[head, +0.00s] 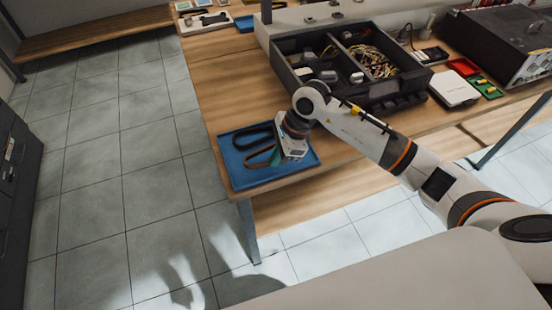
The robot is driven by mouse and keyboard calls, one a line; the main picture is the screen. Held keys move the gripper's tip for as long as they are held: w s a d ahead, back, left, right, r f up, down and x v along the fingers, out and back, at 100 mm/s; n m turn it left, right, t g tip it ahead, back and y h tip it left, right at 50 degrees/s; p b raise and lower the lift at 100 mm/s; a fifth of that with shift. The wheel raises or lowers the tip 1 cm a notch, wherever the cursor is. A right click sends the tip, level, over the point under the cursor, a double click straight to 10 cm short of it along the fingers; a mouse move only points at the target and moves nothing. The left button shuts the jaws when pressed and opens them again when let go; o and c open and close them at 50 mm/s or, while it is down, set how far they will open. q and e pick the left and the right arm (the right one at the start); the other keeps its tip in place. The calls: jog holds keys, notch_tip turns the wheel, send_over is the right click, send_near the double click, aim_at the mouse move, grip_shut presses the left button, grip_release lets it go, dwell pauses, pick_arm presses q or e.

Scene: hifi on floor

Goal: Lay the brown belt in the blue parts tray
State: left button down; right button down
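The blue parts tray (291,173) lies at the near left corner of the wooden workbench. The brown belt (258,152) is a thin loop over the left-middle of the tray; part of it is hidden by my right gripper. My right gripper (274,158) is low over the tray, its fingertips at the brown belt. I cannot tell whether the fingers are shut on the belt, or whether the belt fully rests on the tray. A black belt (247,133) lies in the tray behind the brown one. My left gripper is out of view.
A dark divided box (290,78) with cables and parts stands behind my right arm. A white box (455,89), a red tray (463,67) and a black hifi unit (505,40) are to the right. Bare bench (228,95) lies behind the tray; tiled floor is left.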

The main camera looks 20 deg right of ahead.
notch_tip(320, 180, down, 2)
jog(key=shift+f, duration=0.1)
jog(key=c, duration=2.1)
grip_release()
jog(key=shift+f, duration=0.2)
jog(key=shift+o, duration=0.9)
jog(key=shift+r, duration=0.1)
